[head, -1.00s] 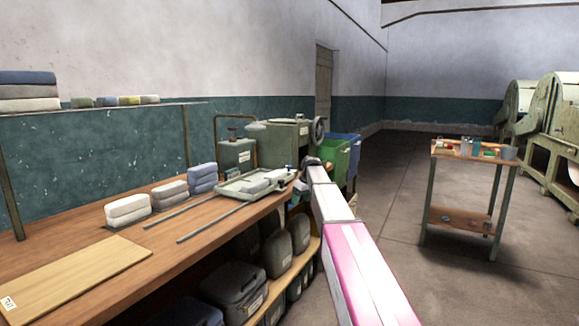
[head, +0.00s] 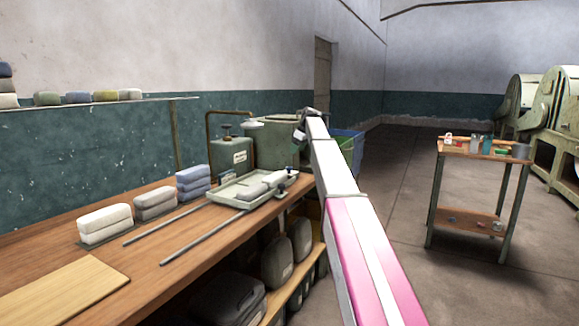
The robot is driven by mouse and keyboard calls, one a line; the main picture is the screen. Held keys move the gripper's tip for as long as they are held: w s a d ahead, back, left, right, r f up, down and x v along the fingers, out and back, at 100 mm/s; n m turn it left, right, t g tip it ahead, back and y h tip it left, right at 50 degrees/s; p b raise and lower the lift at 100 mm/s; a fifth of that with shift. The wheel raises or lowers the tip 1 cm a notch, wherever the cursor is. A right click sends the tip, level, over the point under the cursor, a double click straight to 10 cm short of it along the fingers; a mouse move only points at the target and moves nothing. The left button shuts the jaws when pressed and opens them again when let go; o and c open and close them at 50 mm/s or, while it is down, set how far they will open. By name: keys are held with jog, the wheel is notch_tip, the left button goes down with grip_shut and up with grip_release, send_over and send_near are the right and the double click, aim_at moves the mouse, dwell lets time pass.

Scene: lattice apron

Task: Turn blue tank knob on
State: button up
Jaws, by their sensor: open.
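A grey-green tank (head: 230,158) with a white label and a dark knob (head: 226,131) on top stands at the back of the wooden bench. A larger grey-green tank (head: 275,148) stands to its right. I cannot tell which knob belongs to a blue tank. My gripper (head: 302,130) is small and dark at the far end of my arm, in front of the larger tank's right side. It is open and appears empty; its fingertips are hard to make out.
The bench (head: 165,245) holds two metal rods and folded towel stacks (head: 103,223). Dark canisters (head: 277,262) stand on the shelf below. A blue bin (head: 349,142) is partly behind my arm. A small cart (head: 470,152) stands right, with clear floor between.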

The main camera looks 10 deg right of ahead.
aim_at(290, 167)
jog(key=x, duration=1)
jog(key=shift+a+f, duration=0.1)
jog(key=shift+f, duration=0.1)
jog(key=c, duration=0.9)
